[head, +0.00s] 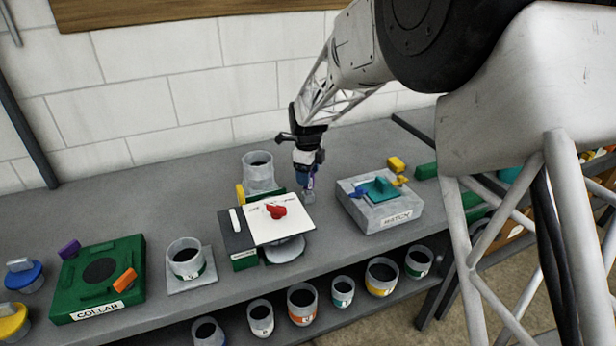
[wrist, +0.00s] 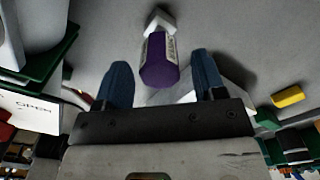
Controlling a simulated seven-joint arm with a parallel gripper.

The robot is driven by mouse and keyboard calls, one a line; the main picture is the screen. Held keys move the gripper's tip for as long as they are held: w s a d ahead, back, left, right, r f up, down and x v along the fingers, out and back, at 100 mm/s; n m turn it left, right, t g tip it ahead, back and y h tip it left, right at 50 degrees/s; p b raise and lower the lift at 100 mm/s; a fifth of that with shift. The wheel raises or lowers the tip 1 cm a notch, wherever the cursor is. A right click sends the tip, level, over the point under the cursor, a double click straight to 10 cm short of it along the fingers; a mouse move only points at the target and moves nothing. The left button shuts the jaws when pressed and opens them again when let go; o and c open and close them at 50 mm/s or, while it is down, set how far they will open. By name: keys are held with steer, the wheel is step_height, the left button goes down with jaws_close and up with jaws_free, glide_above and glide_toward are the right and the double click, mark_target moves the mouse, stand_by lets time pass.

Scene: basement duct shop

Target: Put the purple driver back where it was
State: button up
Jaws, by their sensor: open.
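The purple driver (wrist: 158,66) has a purple handle with a pale label and a light grey piece at its far end. In the wrist view it lies between my two blue fingers, with a gap showing on each side. In the head view the driver (head: 312,177) is a small purple patch below my gripper (head: 308,172), mostly hidden by it. My gripper is open, pointing down over the bench, and also shows in the wrist view (wrist: 161,80). I cannot tell whether the grey piece is a stand or part of the driver.
A grey box (head: 388,218) with a teal knob stands right of my gripper. A white card (head: 290,226) with a red piece is left. A grey cup (head: 258,166) stands behind it. A green COLLAR block (head: 82,300) is far left. Several cups fill the lower shelf.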

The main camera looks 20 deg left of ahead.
step_height(320, 180, up, 11)
stand_by(0.5)
steer(key=shift+f, duration=0.15)
stand_by(0.4)
steer(key=shift+d, duration=0.1)
steer(key=s+d+r+n, duration=0.3)
steer(key=s+d, duration=0.1)
steer(key=d, duration=0.6)
steer(key=s+d+r+n+t, duration=0.15)
steer(key=s+d+r, duration=0.3)
steer(key=d, duration=0.65)
steer(key=s+d+r+n, duration=0.2)
steer(key=s+d+n, duration=0.25)
steer(key=d, duration=0.55)
steer(key=s+d+f+n, duration=0.2)
steer(key=s+d+n, duration=0.2)
steer(key=s+d, duration=0.5)
steer(key=s+d+f+n+t, duration=0.1)
steer(key=s+d+f+n, duration=0.2)
steer(key=s+d, duration=0.7)
steer(key=s+n, duration=0.1)
steer(key=s, duration=0.6)
steer(key=shift+n, duration=0.4)
steer(key=shift+f, duration=0.1)
